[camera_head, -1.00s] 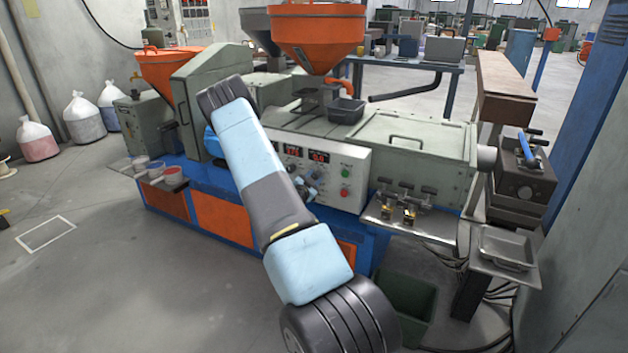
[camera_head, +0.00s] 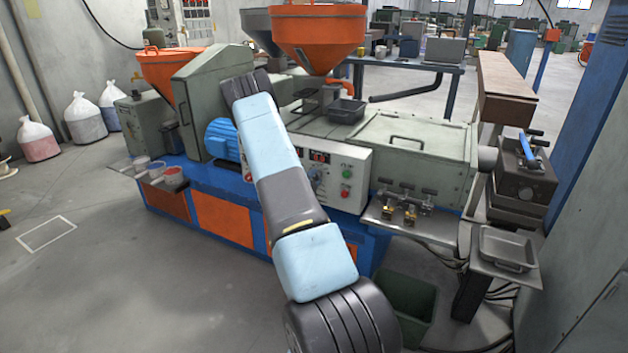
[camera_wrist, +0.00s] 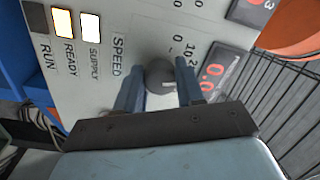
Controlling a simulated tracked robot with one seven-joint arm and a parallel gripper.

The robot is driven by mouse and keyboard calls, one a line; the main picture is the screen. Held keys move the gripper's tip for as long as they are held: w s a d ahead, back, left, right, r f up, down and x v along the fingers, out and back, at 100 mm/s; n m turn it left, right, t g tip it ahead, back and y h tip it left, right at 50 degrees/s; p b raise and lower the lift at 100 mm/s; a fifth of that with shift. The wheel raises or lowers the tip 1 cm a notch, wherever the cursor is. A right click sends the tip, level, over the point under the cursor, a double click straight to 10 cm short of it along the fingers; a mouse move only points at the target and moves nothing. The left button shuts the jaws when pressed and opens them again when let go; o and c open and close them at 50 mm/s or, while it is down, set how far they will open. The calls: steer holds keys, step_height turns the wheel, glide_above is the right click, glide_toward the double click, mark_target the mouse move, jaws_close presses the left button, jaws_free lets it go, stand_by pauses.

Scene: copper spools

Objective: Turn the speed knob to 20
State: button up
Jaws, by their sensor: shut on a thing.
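In the wrist view the dark round speed knob (camera_wrist: 158,73) sits on the pale panel (camera_wrist: 135,20) beside the word SPEED. It has a light pointer mark, and scale numbers show past it; its exact setting is hard to read. My gripper (camera_wrist: 160,80) has one blue finger on each side of the knob and is shut on it. A red display (camera_wrist: 212,75) near the knob seems to read 0.0.
A wire guard or basket (camera_wrist: 285,110) and an orange part (camera_wrist: 292,35) lie to the right in the wrist view. In the head view, brass-coloured fittings (camera_head: 400,212) stand right of the panel and a blue motor (camera_head: 222,138) sits left of my arm.

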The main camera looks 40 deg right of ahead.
steer(key=shift+s+d, duration=0.1)
steer(key=o, duration=1)
steer(key=shift+o, duration=0.2)
steer(key=v, duration=1.3)
steer(key=shift+a, duration=0.4)
steer(key=shift+f, duration=0.1)
